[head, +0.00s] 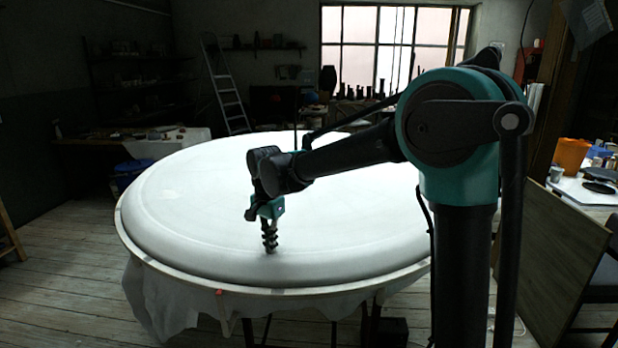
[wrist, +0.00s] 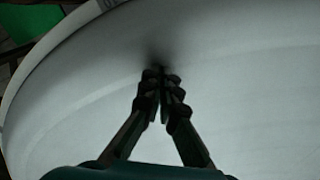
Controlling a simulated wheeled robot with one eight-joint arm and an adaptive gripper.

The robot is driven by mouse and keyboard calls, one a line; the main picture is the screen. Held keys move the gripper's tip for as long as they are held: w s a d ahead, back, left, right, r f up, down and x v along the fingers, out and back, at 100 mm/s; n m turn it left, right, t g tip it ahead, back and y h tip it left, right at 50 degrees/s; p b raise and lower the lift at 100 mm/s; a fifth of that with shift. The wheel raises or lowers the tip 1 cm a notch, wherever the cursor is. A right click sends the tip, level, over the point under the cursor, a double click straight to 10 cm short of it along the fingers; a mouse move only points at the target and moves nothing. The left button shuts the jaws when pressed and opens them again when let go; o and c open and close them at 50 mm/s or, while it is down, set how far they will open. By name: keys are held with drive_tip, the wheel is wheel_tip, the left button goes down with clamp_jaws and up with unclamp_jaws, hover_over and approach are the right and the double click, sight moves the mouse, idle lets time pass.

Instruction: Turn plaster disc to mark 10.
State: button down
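The plaster disc (head: 345,215) is a large white round slab with a raised rounded border, lying flat on a round stand. It fills most of the wrist view (wrist: 245,90). My gripper (head: 270,248) points down at the disc's near border, its tips at or just above the surface; I cannot tell if they touch. In the wrist view my gripper's dark ridged fingers (wrist: 161,72) come together at the tips with nothing visible between them. A small red mark (head: 219,292) shows on the stand's near rim. No number is readable, so mark 10 cannot be identified.
A pale rim (head: 160,259) rings the disc, with white cloth (head: 170,300) hanging below. A ladder (head: 226,90) and cluttered benches stand behind. At right are an orange container (head: 571,156) on a white table and a leaning board (head: 552,265). The floor at left is clear.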

sight(261, 251)
drive_tip(key=shift+s+a+f, duration=0.1)
drive_tip(key=shift+s+a, duration=0.05)
drive_tip(key=shift+a, duration=0.5)
drive_tip(key=shift+a, duration=0.9)
drive_tip(key=shift+r, duration=0.2)
drive_tip(key=shift+r, duration=3.5)
